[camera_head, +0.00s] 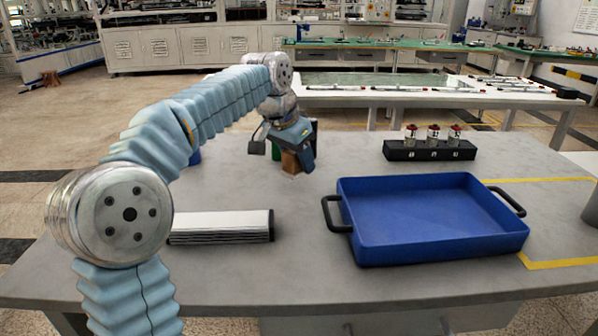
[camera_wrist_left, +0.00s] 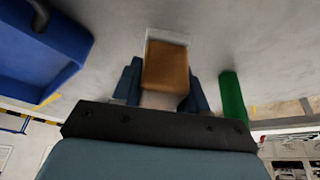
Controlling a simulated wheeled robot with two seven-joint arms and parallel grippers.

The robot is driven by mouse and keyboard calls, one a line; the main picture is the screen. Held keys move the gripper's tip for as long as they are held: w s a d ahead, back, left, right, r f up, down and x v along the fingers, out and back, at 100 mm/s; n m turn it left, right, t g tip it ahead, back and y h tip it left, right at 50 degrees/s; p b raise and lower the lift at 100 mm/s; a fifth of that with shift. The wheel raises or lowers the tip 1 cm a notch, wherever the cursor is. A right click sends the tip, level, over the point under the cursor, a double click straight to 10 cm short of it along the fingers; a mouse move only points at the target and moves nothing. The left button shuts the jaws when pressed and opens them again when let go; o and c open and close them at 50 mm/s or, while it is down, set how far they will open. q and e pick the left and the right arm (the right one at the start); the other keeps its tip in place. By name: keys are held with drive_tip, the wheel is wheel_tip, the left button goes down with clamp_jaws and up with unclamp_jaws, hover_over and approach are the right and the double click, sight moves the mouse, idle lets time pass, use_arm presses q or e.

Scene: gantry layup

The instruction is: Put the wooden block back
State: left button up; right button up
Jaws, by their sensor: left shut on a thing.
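The wooden block (camera_head: 291,163) is brown and stands upright at the far middle of the grey table. My left gripper (camera_head: 291,155) comes down over it and is shut on it. In the left wrist view the block (camera_wrist_left: 166,66) sits between the two blue-grey fingers of the gripper (camera_wrist_left: 160,88). A pale square patch (camera_wrist_left: 166,36) shows on the table around the block's far end. I cannot tell whether the block's underside touches the table. My right gripper is not in view.
A blue tray (camera_head: 352,225) with black handles lies front right. A black rack (camera_head: 430,151) with three small capped vials stands behind it. A white ribbed bar (camera_head: 221,227) lies front left. A green object (camera_wrist_left: 232,96) stands close beside the gripper. The table's middle is clear.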

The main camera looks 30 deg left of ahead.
sight(299, 173)
use_arm(q)
drive_tip(key=shift+w+f, duration=0.15)
drive_tip(key=shift+f, duration=1.55)
drive_tip(key=shift+f+b, duration=0.2)
drive_tip(key=shift+b, duration=0.15)
drive_tip(key=o, duration=1)
drive_tip(key=shift+a+r, duration=0.1)
drive_tip(key=shift+r, duration=0.45)
drive_tip(key=p+v, duration=0.2)
drive_tip(key=v, duration=0.9)
drive_tip(key=shift+r, duration=0.15)
